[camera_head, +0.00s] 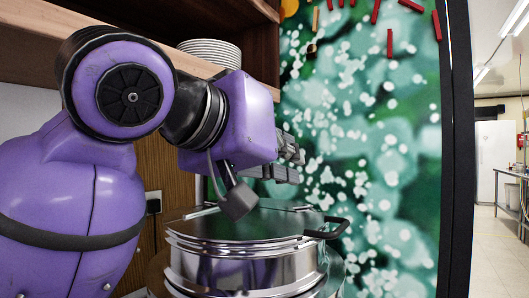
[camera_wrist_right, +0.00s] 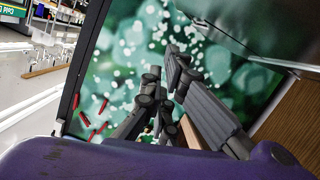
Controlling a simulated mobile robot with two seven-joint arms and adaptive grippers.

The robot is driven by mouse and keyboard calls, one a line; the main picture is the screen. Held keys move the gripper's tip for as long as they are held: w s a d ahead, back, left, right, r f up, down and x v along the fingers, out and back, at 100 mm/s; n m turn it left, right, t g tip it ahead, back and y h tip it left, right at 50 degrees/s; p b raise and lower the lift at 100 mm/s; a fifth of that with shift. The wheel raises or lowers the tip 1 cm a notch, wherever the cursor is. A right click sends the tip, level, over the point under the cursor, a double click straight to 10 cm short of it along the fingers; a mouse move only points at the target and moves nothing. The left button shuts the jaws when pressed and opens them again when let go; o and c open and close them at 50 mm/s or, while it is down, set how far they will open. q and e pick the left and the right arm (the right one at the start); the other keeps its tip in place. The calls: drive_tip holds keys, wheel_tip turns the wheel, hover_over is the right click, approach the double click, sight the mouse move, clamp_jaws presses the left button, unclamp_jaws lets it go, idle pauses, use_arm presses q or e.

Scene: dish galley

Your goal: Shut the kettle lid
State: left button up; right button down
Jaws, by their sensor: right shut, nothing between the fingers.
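The kettle (camera_head: 245,265) is a wide, shiny metal vessel at the bottom middle of the head view. Its top (camera_head: 262,224) looks flat and mirrors the green wall. A black handle (camera_head: 328,229) stands out at its right edge. I cannot tell whether the lid is fully down. My right gripper (camera_head: 296,166) is above the far side of the kettle, apart from it, with its fingers pointing right. It is shut and empty. My left gripper is not in view.
A green spotted panel (camera_head: 360,150) with red pieces stands behind the kettle.

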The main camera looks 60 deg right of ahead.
sight(300, 231)
drive_tip(key=shift+s+f+m+t+b, duration=0.2)
drive_tip(key=shift+s+f+m+b, duration=0.15)
drive_tip(key=shift+f, duration=0.2)
drive_tip(key=shift+s+f+m+t+b, duration=0.15)
drive_tip(key=shift+f+m+t+b, duration=0.05)
drive_tip(key=shift+f+m, duration=0.3)
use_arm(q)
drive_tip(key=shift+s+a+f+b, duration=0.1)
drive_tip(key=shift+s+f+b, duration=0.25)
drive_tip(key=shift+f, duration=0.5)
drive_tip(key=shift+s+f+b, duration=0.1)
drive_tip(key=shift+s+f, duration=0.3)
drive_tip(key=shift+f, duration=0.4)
use_arm(e)
drive_tip(key=shift+s+a+f+m, duration=0.1)
drive_tip(key=shift+s+f+m, duration=0.15)
drive_tip(key=shift+f, duration=0.2)
drive_tip(key=shift+s+f+m, duration=0.15)
drive_tip(key=shift+f+m, duration=0.05)
drive_tip(key=shift+f, duration=0.2)
drive_tip(key=shift+r, duration=0.15)
wheel_tip(300, 231, up, 10)
